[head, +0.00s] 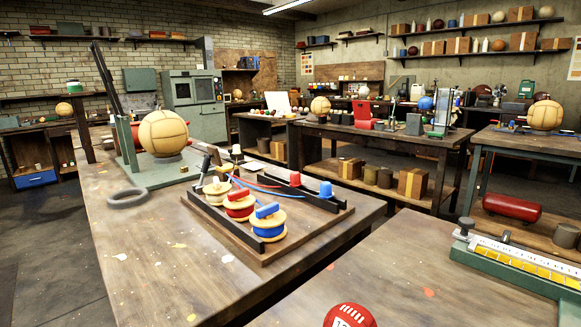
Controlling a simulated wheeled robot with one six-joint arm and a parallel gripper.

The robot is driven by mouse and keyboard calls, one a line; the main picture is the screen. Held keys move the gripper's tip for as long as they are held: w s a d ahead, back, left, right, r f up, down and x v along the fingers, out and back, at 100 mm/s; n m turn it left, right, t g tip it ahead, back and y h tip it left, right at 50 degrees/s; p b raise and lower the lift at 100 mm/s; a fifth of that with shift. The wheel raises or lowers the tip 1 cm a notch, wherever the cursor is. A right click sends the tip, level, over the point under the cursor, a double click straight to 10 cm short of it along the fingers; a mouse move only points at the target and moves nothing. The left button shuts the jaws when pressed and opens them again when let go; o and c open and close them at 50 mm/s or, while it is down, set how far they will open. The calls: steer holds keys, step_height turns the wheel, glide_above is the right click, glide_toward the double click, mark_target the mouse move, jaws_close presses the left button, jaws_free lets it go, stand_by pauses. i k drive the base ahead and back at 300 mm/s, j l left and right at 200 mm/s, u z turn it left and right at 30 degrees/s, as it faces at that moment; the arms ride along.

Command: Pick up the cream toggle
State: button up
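A row of three round pale-wood spools stands on a dark-edged wooden board (265,252) on the near workbench. The one at the far left end carries a cream toggle (217,187), partly overlapped by dark bars behind it. Beside it are a red toggle (239,205) and, nearest, a blue toggle (268,222). A small cream cap (236,150) stands behind, with a red cap (295,179) and a blue cap (326,189) to its right on a black rail. My gripper does not show in this view.
A tan leather ball (163,133) sits on a green stand left of the board, with a grey ring (127,197) nearby. Blue and red cables lie behind the spools. A red ball (349,315) and a green measuring device (520,265) are at the right.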

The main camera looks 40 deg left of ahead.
mark_target(236, 150)
steer(key=i+j, duration=0.1)
steer(key=j, duration=0.55)
steer(key=i+j, duration=0.1)
steer(key=j, duration=0.6)
steer(key=i+j, duration=0.1)
steer(key=j, duration=0.55)
steer(key=i+j, duration=0.1)
steer(key=j, duration=0.55)
steer(key=i+j, duration=0.1)
steer(key=j, duration=0.55)
steer(key=i+j, duration=0.1)
steer(key=j, duration=0.6)
steer(key=i+j, duration=0.1)
steer(key=j, duration=0.55)
